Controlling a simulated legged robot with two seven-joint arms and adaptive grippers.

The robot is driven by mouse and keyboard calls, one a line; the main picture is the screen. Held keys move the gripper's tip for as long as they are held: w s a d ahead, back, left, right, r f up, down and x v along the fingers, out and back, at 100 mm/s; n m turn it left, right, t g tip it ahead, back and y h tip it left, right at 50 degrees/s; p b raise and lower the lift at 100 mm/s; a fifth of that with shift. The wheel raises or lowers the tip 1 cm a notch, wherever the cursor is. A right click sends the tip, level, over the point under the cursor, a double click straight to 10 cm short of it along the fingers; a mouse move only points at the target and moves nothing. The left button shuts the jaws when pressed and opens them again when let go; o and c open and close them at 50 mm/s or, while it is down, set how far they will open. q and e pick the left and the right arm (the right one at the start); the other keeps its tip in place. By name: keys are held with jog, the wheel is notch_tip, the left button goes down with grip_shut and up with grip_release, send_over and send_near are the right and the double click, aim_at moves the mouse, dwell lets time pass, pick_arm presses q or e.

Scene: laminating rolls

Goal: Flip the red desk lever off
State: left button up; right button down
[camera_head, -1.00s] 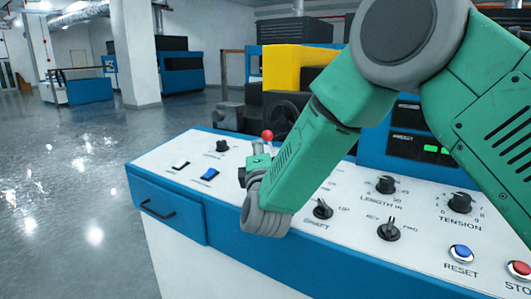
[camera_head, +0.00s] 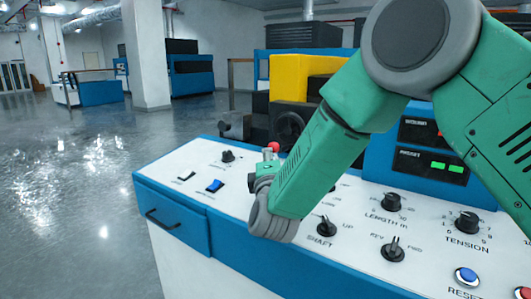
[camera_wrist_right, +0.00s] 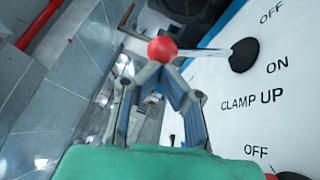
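The red desk lever has a red ball knob (camera_head: 273,146) that shows just above my right gripper (camera_head: 264,168) in the head view. In the right wrist view the knob (camera_wrist_right: 162,49) is at the fingertips, and its metal shaft runs right to a black base (camera_wrist_right: 243,55) on the white panel. The labels OFF, ON and CLAMP UP are printed near it. My right gripper's fingers (camera_wrist_right: 161,72) slant inward and their tips come together right at the knob. I cannot tell whether they touch it. My left gripper is not in view.
A yellow and black machine (camera_head: 300,77) stands behind. Open floor lies left.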

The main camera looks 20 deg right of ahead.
jog(key=w+d+r+m+g+p, duration=0.1)
jog(key=g+p, duration=0.1)
jog(key=p, duration=0.4)
jog(key=w+d+r+m+g+y+p, duration=0.1)
jog(key=w+d+r+m+g+p, duration=0.1)
jog(key=p, duration=0.5)
jog(key=shift+d+r+g, duration=0.15)
jog(key=shift+d+g, duration=0.1)
jog(key=shift+g, duration=0.05)
jog(key=d+m+g+p, duration=0.1)
jog(key=p, duration=0.1)
jog(key=shift+w+y+p, duration=0.3)
jog(key=shift+y+p, duration=0.05)
jog(key=shift+y, duration=0.05)
